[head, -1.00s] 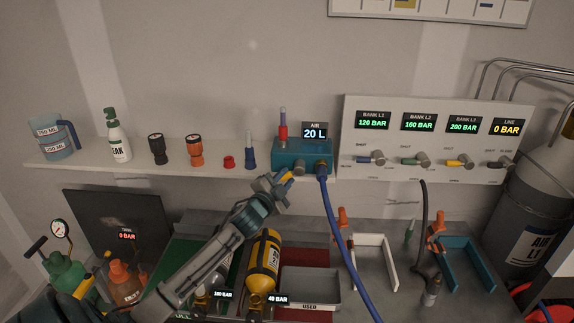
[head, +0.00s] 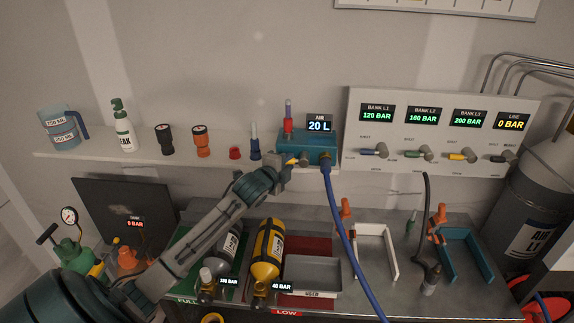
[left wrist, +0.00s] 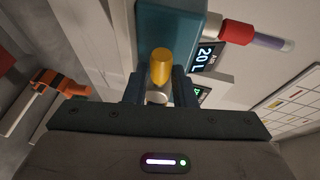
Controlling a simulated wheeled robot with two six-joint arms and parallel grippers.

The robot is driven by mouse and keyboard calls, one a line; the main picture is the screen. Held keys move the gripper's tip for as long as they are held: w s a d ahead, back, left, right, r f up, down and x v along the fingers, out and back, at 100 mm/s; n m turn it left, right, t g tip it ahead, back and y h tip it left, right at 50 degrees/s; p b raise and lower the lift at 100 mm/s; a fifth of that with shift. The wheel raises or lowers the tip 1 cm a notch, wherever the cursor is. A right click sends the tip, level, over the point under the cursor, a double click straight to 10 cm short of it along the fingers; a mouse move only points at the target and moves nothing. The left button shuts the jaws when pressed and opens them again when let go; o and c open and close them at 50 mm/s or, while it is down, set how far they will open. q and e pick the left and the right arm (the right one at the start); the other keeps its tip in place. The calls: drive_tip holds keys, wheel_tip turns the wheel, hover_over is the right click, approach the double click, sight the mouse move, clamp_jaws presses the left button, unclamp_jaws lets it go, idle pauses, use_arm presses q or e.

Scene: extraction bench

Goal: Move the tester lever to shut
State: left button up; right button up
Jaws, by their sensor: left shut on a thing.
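The tester is a teal box (head: 322,148) on the wall shelf, with a red and purple fitting on top and a blue hose at its front. Its display (head: 319,124) reads AIR 20 L. In the left wrist view the teal body (left wrist: 168,28) is at the top. The yellow tester lever (left wrist: 161,67) lies between the fingers of my left gripper (left wrist: 160,92), which is shut on it. In the head view the left gripper (head: 284,166) is at the tester's left front, and only a small yellow tip of the lever shows. My right gripper is out of view.
A valve panel (head: 435,95) with bank readouts stands right of the tester. Left along the shelf are a dark blue fitting (head: 254,142), a red cap (head: 235,153) and a leak bottle (head: 123,138). Below are a yellow cylinder (head: 267,250) and a grey used tray (head: 314,272).

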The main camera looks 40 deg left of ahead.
use_arm(q)
drive_tip(key=shift+r, duration=0.1)
drive_tip(key=o, duration=1)
drive_tip(key=shift+s, duration=0.25)
drive_tip(key=shift+b+v, duration=2.35)
drive_tip(key=shift+v, duration=2.8)
drive_tip(key=shift+d, duration=0.1)
